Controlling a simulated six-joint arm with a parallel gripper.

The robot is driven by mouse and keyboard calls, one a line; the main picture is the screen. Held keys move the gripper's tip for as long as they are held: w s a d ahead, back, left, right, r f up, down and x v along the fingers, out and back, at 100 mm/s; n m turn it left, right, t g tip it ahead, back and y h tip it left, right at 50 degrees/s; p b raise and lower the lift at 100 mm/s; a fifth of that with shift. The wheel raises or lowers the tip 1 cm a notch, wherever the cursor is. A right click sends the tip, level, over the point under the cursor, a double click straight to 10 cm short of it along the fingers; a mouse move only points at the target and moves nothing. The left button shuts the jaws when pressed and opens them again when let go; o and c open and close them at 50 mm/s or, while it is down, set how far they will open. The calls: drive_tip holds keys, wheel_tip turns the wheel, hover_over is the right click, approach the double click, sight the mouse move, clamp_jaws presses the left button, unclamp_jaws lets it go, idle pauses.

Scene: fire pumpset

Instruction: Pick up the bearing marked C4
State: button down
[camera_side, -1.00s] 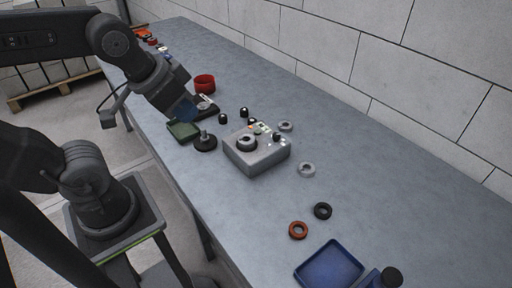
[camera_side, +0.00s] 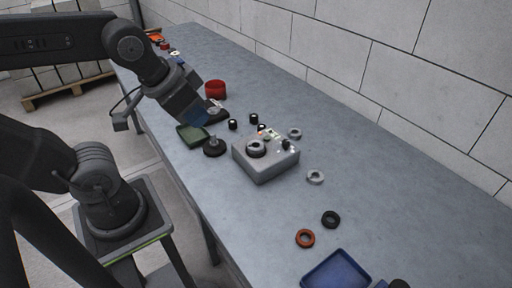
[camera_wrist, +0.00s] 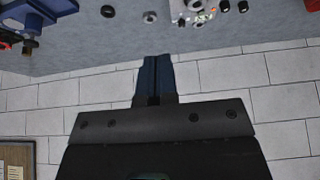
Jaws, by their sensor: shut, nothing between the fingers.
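Several ring-shaped parts lie on the bench, and no marking C4 can be read on any of them. In the side view there is a silver ring (camera_side: 315,177) right of the grey box, another silver ring (camera_side: 295,133) behind it, a black ring (camera_side: 330,219) and an orange-red ring (camera_side: 305,238) nearer the camera. A silver ring (camera_wrist: 150,17) and a black ring (camera_wrist: 107,11) also show in the wrist view. My gripper (camera_side: 197,118) is over the far part of the bench by the green tray, away from these rings. Its blue fingers (camera_wrist: 157,60) are together and empty.
A grey box (camera_side: 265,160) with a ring and small parts on top stands mid-bench. Around it are a green tray (camera_side: 188,140), a dark stemmed disc (camera_side: 214,148), a red cup (camera_side: 215,89) and a blue tray (camera_side: 336,274). A block wall (camera_side: 420,60) runs behind.

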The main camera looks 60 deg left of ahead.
drive_tip(key=c, duration=1.8)
unclamp_jaws()
drive_tip(key=o, duration=1.4)
drive_tip(key=n+g, duration=0.6)
drive_tip(key=n, duration=0.1)
hover_over(256, 143)
drive_tip(key=d, duration=0.1)
wheel_tip(256, 143, down, 9)
drive_tip(key=shift+n, duration=0.3)
drive_tip(key=f, duration=0.9)
drive_tip(key=s+f, duration=0.1)
drive_tip(key=f, duration=0.4)
